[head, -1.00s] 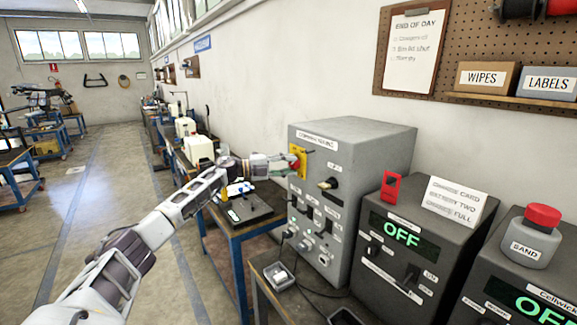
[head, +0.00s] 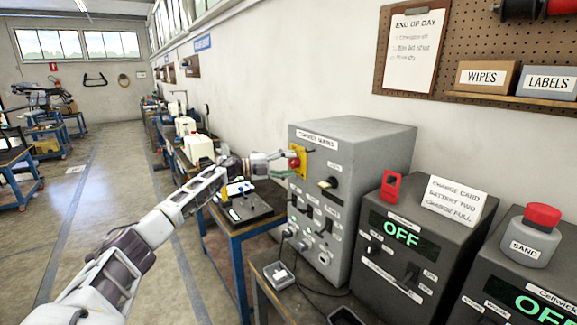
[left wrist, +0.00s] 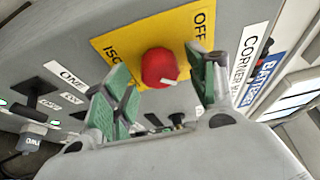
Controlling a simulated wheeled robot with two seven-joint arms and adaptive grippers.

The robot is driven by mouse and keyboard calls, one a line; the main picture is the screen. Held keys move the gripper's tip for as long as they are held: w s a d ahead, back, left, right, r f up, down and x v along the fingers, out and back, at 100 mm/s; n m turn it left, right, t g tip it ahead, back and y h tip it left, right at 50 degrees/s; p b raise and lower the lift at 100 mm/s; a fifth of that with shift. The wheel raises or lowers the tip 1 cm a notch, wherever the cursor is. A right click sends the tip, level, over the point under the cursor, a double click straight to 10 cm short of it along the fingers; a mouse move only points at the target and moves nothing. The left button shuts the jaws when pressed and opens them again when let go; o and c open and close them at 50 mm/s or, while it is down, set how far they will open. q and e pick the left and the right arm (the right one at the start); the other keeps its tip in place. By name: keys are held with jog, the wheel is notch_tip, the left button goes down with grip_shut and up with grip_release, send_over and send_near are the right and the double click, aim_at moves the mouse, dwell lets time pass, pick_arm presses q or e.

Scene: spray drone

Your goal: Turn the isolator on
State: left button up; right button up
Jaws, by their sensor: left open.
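The isolator is a red knob (left wrist: 159,68) on a yellow plate (left wrist: 118,46) fixed to the grey cabinet (head: 352,150). The plate reads "OFF" near one edge and "ISO…" along another. In the head view the yellow plate (head: 302,160) is at the cabinet's upper left front, partly hidden by my gripper. My left gripper (head: 286,158) is at the plate. In the left wrist view its green-padded fingers (left wrist: 162,85) are open, one on each side of the red knob. I cannot tell whether they touch it. My right gripper is not in view.
A black knob (head: 328,184) and several switches sit on the cabinet front. Two dark units with green "OFF" displays (head: 402,233) stand to the right. A blue-framed bench (head: 236,236) stands left of the cabinet, below my left arm. Floor on the left is open.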

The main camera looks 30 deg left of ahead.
pick_arm(q)
jog(key=v, duration=1.2)
dwell(0.5)
jog(key=shift+r, duration=0.1)
dwell(0.4)
